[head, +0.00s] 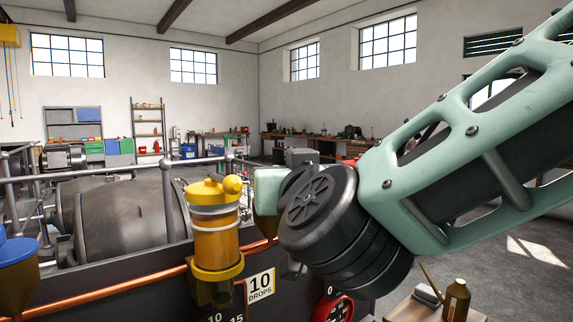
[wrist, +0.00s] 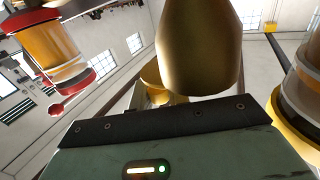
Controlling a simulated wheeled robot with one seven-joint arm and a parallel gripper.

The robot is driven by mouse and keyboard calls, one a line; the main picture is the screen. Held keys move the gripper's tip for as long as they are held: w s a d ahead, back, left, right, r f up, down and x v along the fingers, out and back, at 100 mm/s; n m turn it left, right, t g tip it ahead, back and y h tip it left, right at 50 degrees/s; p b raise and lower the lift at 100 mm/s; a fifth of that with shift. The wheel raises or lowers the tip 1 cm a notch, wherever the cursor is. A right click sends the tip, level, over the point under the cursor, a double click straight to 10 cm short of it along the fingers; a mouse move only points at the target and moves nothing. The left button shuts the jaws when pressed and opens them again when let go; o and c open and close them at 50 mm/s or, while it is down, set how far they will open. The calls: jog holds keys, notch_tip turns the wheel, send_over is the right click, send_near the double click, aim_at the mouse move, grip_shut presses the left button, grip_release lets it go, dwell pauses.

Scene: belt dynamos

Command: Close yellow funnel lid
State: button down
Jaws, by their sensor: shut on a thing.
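The yellow funnel (head: 214,240) is upright, with an amber body between grey bands. Its yellow lid (head: 208,192) appears down on top, with a round yellow knob (head: 232,184) at its right. My gripper's light green body (head: 268,190) is just right of the knob, partly behind my dark wrist joint; its fingers are hidden. In the wrist view a large brass-coloured thing (wrist: 200,50) fills the space ahead of my gripper, seemingly between its jaws. I cannot tell exactly what it is. A yellow-rimmed amber cup (wrist: 298,110) stands at the right edge.
A blue-topped funnel (head: 16,252) stands at the left edge. A red-rimmed amber cup (wrist: 58,50) shows in the wrist view. A copper pipe (head: 110,297) and grey rail (head: 100,178) run by the machine. A brass oil can (head: 456,300) stands on a small table at lower right.

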jog(key=shift+s+r+m+h+p, duration=0.1)
jog(key=shift+s+m+h+p, duration=0.1)
jog(key=shift+m+h, duration=0.3)
jog(key=shift+s+m+h+p, duration=0.15)
jog(key=shift+m+h, duration=0.15)
jog(key=shift+h, duration=0.3)
jog(key=c, duration=1.3)
grip_release()
jog(key=shift+c, duration=0.2)
notch_tip(320, 180, up, 10)
jog(key=p, duration=0.1)
jog(key=shift+w, duration=0.1)
